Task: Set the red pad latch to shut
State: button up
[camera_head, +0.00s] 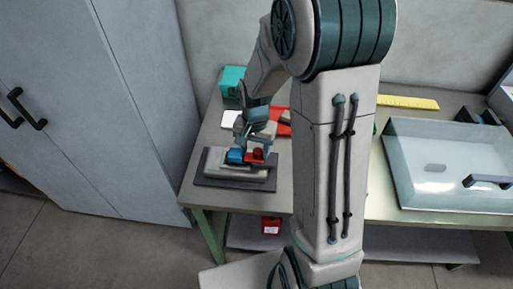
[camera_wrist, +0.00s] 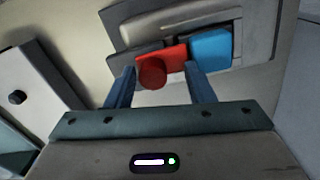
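The reel labeller (camera_head: 236,165) is a pale machine on a dark base at the table's left front. Its red pad latch (camera_head: 254,155) sits right of a blue part (camera_head: 235,156) in the head view. In the wrist view the red latch (camera_wrist: 163,62), with a round red knob (camera_wrist: 152,74), lies beside the blue part (camera_wrist: 210,48). My gripper (camera_wrist: 159,78) is open, its two blue fingers on either side of the red knob. I cannot tell whether a finger touches it. My gripper also shows over the labeller in the head view (camera_head: 251,143), where my wrist partly hides things.
A teal box (camera_head: 232,81), a white item (camera_head: 230,118) and a red item (camera_head: 284,128) are behind the labeller. A clear tray (camera_head: 450,204) and a yellow strip (camera_head: 408,102) are to the right. A grey cabinet (camera_head: 95,100) stands at the left.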

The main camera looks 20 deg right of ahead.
aim_at(256, 150)
jog(key=shift+d, duration=0.15)
jog(key=shift+r, duration=0.15)
notch_tip(256, 150, up, 14)
jog(key=b, duration=0.1)
jog(key=shift+f, duration=0.25)
dwell(0.4)
jog(key=s+r+n+t, duration=0.1)
jog(key=s+n+t, duration=0.2)
jog(key=s, duration=1.2)
jog(key=shift+s+a+r+n, duration=0.2)
jog(key=shift+s+a+n, duration=0.05)
jog(key=shift+n, duration=1.65)
